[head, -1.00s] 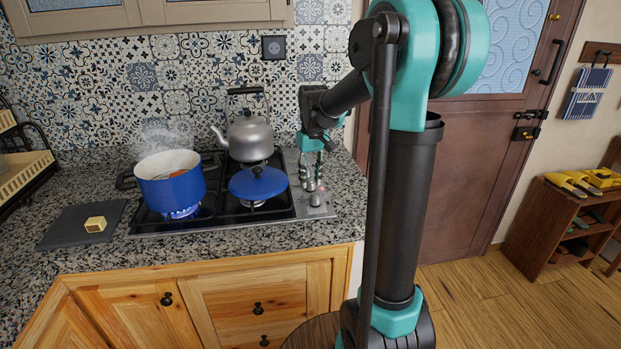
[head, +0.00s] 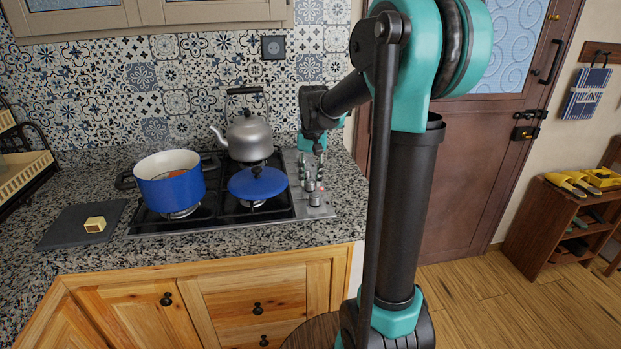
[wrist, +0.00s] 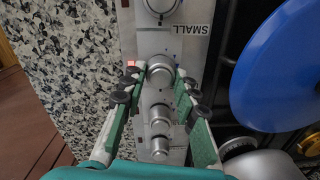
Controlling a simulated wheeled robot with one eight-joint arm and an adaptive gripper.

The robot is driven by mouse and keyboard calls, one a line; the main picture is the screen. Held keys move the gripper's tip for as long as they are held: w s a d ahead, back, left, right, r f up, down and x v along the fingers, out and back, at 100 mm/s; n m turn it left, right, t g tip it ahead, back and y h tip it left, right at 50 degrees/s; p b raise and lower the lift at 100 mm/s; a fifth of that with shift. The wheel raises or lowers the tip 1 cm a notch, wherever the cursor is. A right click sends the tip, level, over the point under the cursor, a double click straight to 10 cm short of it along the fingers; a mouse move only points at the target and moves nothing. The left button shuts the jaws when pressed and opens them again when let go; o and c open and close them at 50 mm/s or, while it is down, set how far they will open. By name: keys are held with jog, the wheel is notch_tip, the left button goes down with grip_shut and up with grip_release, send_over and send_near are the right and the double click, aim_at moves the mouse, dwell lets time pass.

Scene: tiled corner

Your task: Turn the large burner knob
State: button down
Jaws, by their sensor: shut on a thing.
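My gripper (head: 313,176) points down over the metal knob strip on the right side of the stove. In the wrist view its green-padded fingers (wrist: 160,82) are shut around a round silver burner knob (wrist: 160,74). The gripped knob's own label is not readable. A front knob (head: 315,199) stands free nearer the counter edge; beside it the word SMALL shows in the wrist view. More silver knobs (wrist: 160,147) show between the fingers. The blue pot (head: 172,188) stands on the front left burner, with no flame visible under it.
A blue lid or pan (head: 258,184) covers the front right burner beside my gripper. A grey kettle (head: 249,137) stands behind it. A dark board (head: 65,228) with a yellow block (head: 95,224) lies at left. Speckled countertop borders the knob strip.

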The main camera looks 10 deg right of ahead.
aim_at(312, 180)
jog(key=c, duration=1.2)
grip_release()
jog(key=shift+o, duration=0.2)
notch_tip(312, 180, up, 12)
jog(key=shift+d, duration=0.2)
